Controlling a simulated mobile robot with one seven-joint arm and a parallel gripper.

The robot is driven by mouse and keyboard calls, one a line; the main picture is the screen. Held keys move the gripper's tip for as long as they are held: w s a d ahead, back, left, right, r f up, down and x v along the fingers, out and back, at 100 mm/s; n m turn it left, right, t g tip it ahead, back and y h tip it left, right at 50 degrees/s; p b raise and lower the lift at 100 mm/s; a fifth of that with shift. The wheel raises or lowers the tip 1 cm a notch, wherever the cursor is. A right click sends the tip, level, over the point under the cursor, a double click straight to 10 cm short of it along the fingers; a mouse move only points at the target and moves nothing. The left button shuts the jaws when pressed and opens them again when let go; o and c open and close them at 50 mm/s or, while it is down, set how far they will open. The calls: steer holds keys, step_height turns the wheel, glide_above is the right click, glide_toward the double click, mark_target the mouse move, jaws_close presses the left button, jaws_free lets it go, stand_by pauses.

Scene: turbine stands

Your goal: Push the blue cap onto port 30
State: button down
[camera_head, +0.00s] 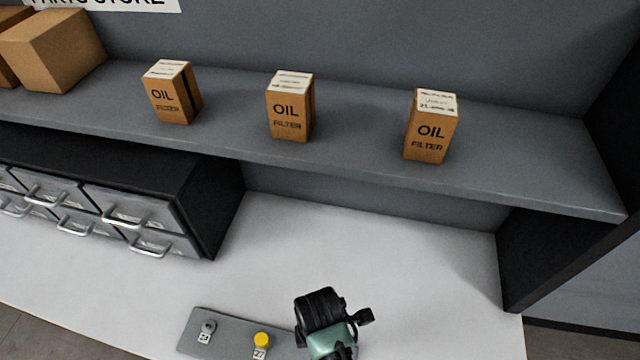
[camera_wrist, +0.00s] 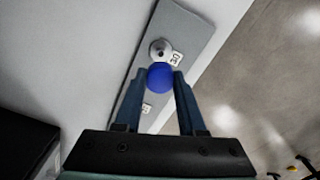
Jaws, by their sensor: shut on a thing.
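The blue cap (camera_wrist: 160,77) is held between the fingertips of my gripper (camera_wrist: 162,73) in the wrist view. A round metal port (camera_wrist: 160,48) stands on the grey plate (camera_wrist: 185,25), just above the cap in the picture. A white label (camera_wrist: 177,60) beside this port seems to read 30. The cap overlaps the port's near edge in the picture; whether they touch I cannot tell. In the head view, my wrist covers the right end of the grey plate (camera_head: 232,333). The blue cap, the fingertips and this port are hidden there.
On the plate's left part are a bare grey port (camera_head: 208,327) and a yellow cap (camera_head: 262,340), each with a label. A shelf (camera_head: 360,160) with several boxes hangs above the white bench (camera_head: 400,260). A drawer cabinet (camera_head: 150,220) stands at left.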

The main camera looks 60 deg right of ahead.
steer(key=shift+s+d+f+b, duration=0.2)
steer(key=shift+s+f+b, duration=0.05)
steer(key=shift+s+b, duration=0.05)
step_height(320, 180, down, 4)
steer(key=b, duration=0.3)
steer(key=shift+f+b, duration=0.15)
steer(key=shift+b, duration=0.2)
steer(key=shift+f+p, duration=0.35)
steer(key=shift+f, duration=0.45)
stand_by(1.0)
steer(key=shift+f, duration=0.25)
steer(key=shift+s+f, duration=0.1)
steer(key=shift+f, duration=0.05)
steer(key=shift+a, duration=0.1)
steer(key=shift+s+f, duration=0.1)
steer(key=shift+f, duration=0.15)
